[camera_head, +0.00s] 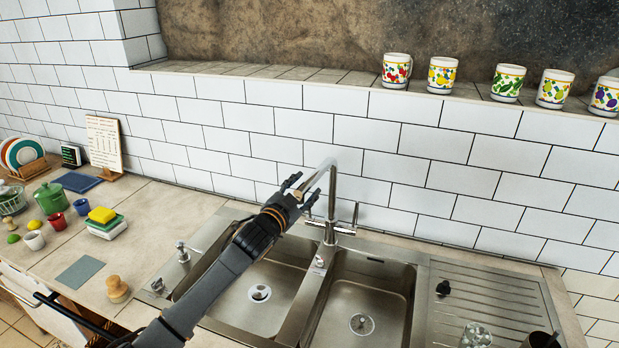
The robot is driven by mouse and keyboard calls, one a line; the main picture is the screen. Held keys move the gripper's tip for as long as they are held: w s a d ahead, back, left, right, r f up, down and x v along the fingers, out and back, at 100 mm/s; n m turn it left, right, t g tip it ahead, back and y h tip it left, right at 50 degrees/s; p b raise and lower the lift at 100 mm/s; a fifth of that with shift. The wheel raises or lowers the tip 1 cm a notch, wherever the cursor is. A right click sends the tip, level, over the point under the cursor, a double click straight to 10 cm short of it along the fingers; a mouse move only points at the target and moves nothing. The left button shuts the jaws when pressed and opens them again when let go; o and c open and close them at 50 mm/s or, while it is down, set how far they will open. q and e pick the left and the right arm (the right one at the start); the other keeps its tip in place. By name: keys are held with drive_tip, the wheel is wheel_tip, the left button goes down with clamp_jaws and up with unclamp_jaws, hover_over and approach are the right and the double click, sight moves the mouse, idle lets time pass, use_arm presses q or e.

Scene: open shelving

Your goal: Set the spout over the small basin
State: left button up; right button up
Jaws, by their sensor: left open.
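The chrome tap stands behind the sink; its spout (322,170) bends at the top and slopes down toward the left-front. My left gripper (301,191) is open, its fingers at the lower end of the spout. I cannot tell whether they touch it. The sink has two basins. The right basin (374,296) looks narrower; the left basin (270,275) looks wider and is partly hidden by my left arm. The spout end points toward the left basin's side. My right gripper is not in view.
Patterned mugs (443,75) stand on the ledge above the tiled wall. A ribbed drainboard (485,295) with a glass (475,335) lies right of the sink.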

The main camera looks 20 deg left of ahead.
sight(310, 182)
use_arm(q)
drive_tip(key=shift+w+d+p, duration=0.15)
drive_tip(key=shift+w, duration=0.65)
drive_tip(key=shift+w+d+p, duration=0.1)
drive_tip(key=shift+w+p, duration=0.05)
drive_tip(key=shift+w, duration=0.6)
drive_tip(key=shift+c, duration=0.2)
clamp_jaws()
